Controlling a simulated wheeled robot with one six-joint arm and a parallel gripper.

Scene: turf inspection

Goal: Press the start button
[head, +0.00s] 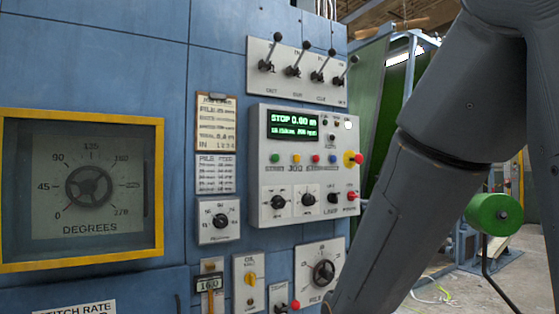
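A light grey control box (258,190) is mounted on the blue machine front, right of centre. Its green-lit display (293,125) reads "STOP 0.00 m". Below the display is a row of small round buttons: a green button (275,158) at the left, then a yellow button (296,159), a red button (315,159) and a blue button (332,159). The label under the green button is too blurred to read surely. My arm crosses the right side and runs down out of the bottom edge. My gripper is not in view.
A red knob on a yellow base (349,159) juts from the box's right side. Lever switches (296,72) stick out above it. Dials (323,272) and a yellow-framed gauge (82,120) surround it. A green roller (494,214) stands at the right, behind my arm.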

